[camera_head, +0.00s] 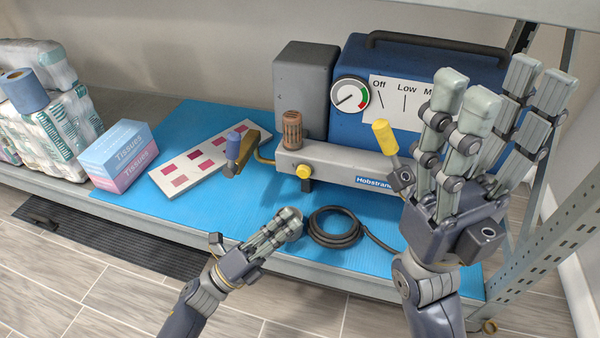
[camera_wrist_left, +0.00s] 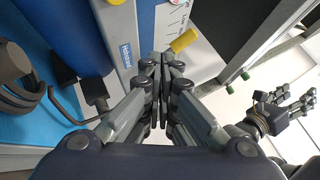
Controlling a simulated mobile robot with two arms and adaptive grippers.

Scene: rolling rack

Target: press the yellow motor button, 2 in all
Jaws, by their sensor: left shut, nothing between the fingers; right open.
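The yellow button (camera_head: 303,171) sits on the grey front bar of the blue machine (camera_head: 430,70); part of it shows at the top of the left wrist view (camera_wrist_left: 117,2). A separate yellow lever handle (camera_head: 385,138) stands further right; it also shows in the left wrist view (camera_wrist_left: 183,40). My left gripper (camera_head: 290,218) is shut and empty, in front of and below the button, apart from it. Its closed fingers fill the middle of the left wrist view (camera_wrist_left: 160,70). My right gripper (camera_head: 500,95) is open and empty, raised at the right, hiding part of the machine.
A black coiled cable (camera_head: 335,228) lies on the blue mat (camera_head: 225,115) near the left gripper. A blue-topped tool (camera_head: 235,150) and a white panel with pink squares (camera_head: 185,172) lie left of the machine. Tissue boxes (camera_head: 118,152) and wrapped rolls stand further left. A shelf post (camera_head: 555,235) is at right.

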